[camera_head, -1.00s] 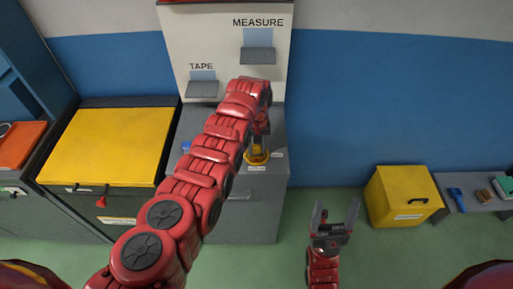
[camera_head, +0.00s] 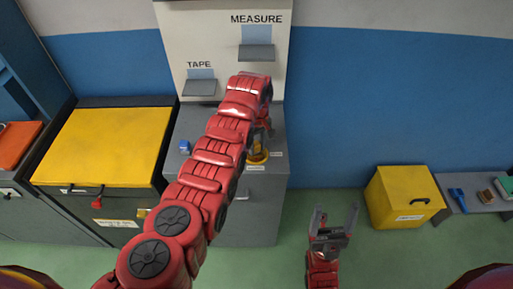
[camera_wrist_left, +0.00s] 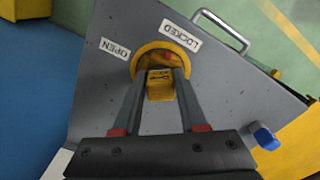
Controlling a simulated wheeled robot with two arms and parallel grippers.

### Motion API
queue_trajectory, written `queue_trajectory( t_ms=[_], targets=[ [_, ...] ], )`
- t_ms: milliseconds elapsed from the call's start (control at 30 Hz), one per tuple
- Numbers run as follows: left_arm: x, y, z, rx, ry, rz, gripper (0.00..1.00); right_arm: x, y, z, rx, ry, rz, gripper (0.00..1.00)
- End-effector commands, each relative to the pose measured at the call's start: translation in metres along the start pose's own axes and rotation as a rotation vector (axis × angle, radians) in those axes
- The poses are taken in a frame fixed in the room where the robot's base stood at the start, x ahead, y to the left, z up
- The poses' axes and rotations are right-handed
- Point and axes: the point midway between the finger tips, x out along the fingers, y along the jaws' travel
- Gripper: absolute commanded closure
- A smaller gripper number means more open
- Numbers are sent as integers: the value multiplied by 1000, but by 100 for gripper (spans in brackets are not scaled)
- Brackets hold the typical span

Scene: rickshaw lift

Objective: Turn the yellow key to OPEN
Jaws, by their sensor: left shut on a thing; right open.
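The yellow key (camera_wrist_left: 160,86) sits inside a round yellow ring (camera_wrist_left: 150,49) on top of a grey cabinet. In the left wrist view an OPEN label (camera_wrist_left: 115,48) is left of the ring and a LOCKED label (camera_wrist_left: 180,34) is above right. My left gripper (camera_wrist_left: 160,78) is shut on the key, one finger on each side. Which label the key points to I cannot tell. In the head view my arm partly covers the ring (camera_head: 257,157). My right gripper (camera_head: 336,212) is open and empty above the floor, right of the cabinet.
The grey cabinet (camera_head: 255,205) has a white back panel with TAPE and MEASURE shelves. A small blue object (camera_head: 185,146) lies on its top. A yellow-topped unit (camera_head: 105,145) stands left. A yellow box (camera_head: 403,198) stands right. Green floor is free between.

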Motion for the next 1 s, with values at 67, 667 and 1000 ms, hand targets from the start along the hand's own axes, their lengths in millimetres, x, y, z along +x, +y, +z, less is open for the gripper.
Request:
queue_trajectory(
  t_ms=[67, 667, 1000],
  targets=[
    [1, 1, 0, -29, 0, 0, 100, -3, 0, 0, 0, 0, 0, 23],
    [2, 3, 0, -142, 1, 2, 100, -12, -1, 2, 0, 0, 0, 23],
    [0, 4, 0, -351, 0, 3, 100, -22, -1, 4, 0, 0, 0, 23]
  ],
)
